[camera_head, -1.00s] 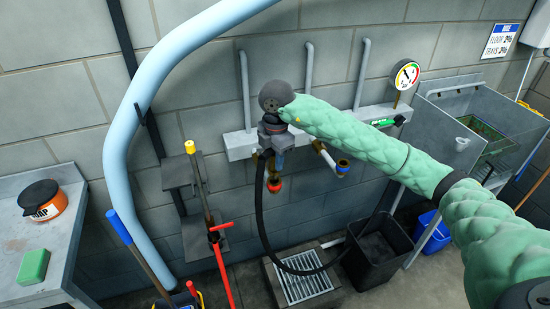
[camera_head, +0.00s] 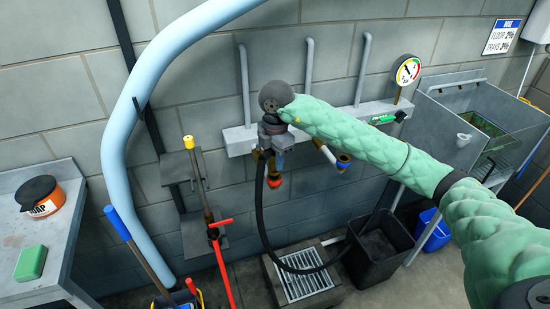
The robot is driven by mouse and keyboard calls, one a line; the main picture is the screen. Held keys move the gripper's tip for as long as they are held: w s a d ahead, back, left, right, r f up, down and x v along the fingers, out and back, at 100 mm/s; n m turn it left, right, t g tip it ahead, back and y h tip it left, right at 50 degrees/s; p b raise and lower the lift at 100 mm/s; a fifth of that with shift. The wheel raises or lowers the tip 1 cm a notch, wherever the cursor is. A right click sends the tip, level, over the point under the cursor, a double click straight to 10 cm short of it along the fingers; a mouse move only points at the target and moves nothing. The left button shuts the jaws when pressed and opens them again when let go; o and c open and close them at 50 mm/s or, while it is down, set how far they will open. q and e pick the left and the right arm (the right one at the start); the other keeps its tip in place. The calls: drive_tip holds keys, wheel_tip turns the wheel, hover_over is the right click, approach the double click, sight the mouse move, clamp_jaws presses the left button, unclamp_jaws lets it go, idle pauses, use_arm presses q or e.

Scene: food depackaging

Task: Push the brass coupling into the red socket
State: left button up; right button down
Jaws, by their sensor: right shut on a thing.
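My right gripper (camera_head: 270,152) is in front of the wall manifold, with its wrist above it and its fingers pointing down. It is shut on the end of a black hose (camera_head: 260,208). The brass coupling (camera_head: 256,154) shows only as a small brass patch beside the fingers; the rest is hidden. The red socket (camera_head: 274,182) is just below the gripper, partly covered by it. I cannot tell whether the coupling touches the socket. My left gripper is not in view.
A blue socket (camera_head: 343,160) hangs from the pale manifold (camera_head: 238,139) to the right. A gauge (camera_head: 407,71) is above its right end. The hose loops down to a floor drain (camera_head: 305,284) beside a black bin (camera_head: 379,252). A red-handled pole (camera_head: 222,255) stands left.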

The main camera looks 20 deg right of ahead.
sight(269, 154)
drive_tip(key=shift+f+b, duration=0.55)
drive_tip(key=shift+f, duration=0.25)
drive_tip(key=c, duration=1.1)
unclamp_jaws()
drive_tip(key=shift+o, duration=0.2)
drive_tip(key=shift+r, duration=0.1)
drive_tip(key=shift+r, duration=0.25)
wheel_tip(269, 154, up, 5)
drive_tip(key=shift+b, duration=1.15)
drive_tip(key=shift+r, duration=1.1)
